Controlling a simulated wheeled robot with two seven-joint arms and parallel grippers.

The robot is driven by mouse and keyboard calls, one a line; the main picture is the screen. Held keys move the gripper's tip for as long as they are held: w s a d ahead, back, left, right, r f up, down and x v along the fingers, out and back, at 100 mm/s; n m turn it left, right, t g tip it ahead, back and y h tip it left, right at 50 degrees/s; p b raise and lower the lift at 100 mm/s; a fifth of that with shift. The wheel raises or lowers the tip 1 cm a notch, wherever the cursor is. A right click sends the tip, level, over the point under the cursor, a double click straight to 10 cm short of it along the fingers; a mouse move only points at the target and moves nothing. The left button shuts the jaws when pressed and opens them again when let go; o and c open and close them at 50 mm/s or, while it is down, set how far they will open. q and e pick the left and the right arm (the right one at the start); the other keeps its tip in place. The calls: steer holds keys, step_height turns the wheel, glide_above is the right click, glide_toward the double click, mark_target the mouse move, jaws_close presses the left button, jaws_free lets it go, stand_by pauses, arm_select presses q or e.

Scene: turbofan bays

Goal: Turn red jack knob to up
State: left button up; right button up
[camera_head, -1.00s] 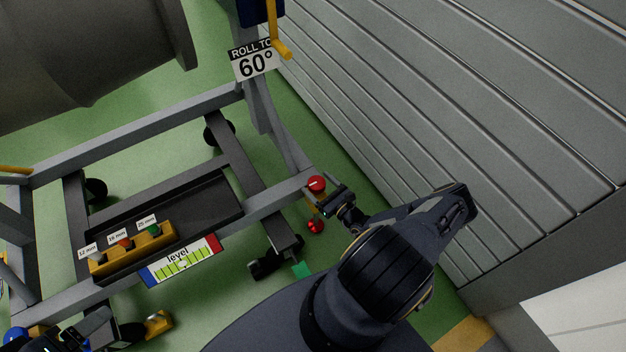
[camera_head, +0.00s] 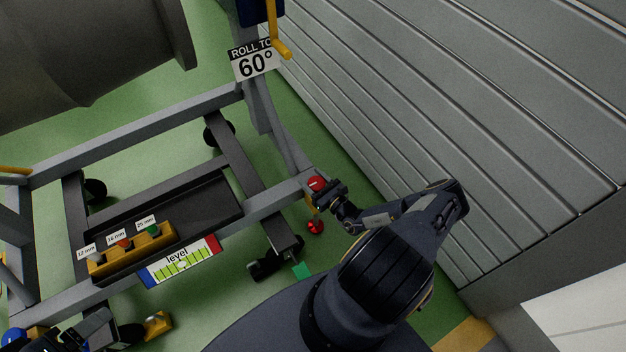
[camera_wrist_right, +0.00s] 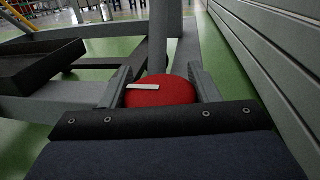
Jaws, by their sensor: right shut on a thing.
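The red jack knob (camera_head: 316,183) is at the right front corner of the grey stand frame, with a pale mark on its top. My right gripper (camera_head: 322,190) is at the knob. In the right wrist view the red knob (camera_wrist_right: 160,92) sits between the two fingers of my right gripper (camera_wrist_right: 160,90), which is shut on it. The pale mark on the knob lies nearly crosswise there, at the left of its top. Below the knob is a smaller red ball (camera_head: 316,227) near the floor. My left gripper (camera_head: 88,330) is partly visible at the lower left; its fingers are unclear.
A grey ribbed wall (camera_head: 430,110) runs close along the right. A "ROLL TO 60°" sign (camera_head: 255,62) is on the upright.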

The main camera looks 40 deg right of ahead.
steer(key=shift+f+n+y+b, duration=0.2)
steer(key=shift+n+y+b, duration=0.4)
steer(key=shift+y+b, duration=0.4)
steer(key=n+g+y+b, duration=0.4)
steer(key=b, duration=0.2)
steer(key=a+n+g+y+b, duration=0.1)
steer(key=n+g+y+b, duration=0.3)
steer(key=y+b, duration=0.1)
steer(key=s+n+g+y+b, duration=0.1)
steer(key=n+g+y+b, duration=0.3)
steer(key=b, duration=0.3)
steer(key=shift+a+f+y, duration=0.15)
steer(key=shift+a+y, duration=0.15)
steer(key=shift+y, duration=0.1)
steer(key=n+g, duration=0.1)
steer(key=g+b, duration=0.1)
steer(key=n+g, duration=0.1)
steer(key=shift+s+r+n+g+y, duration=0.2)
steer(key=shift+s+n+g+y, duration=0.1)
steer(key=shift+g+y, duration=0.1)
steer(key=shift+s+r+n+g+b, duration=0.15)
steer(key=shift+n+g+b, duration=0.35)
steer(key=shift+n+g, duration=0.9)
steer(key=shift+s+g, duration=0.1)
steer(key=shift+g, duration=0.5)
steer(key=o, duration=1)
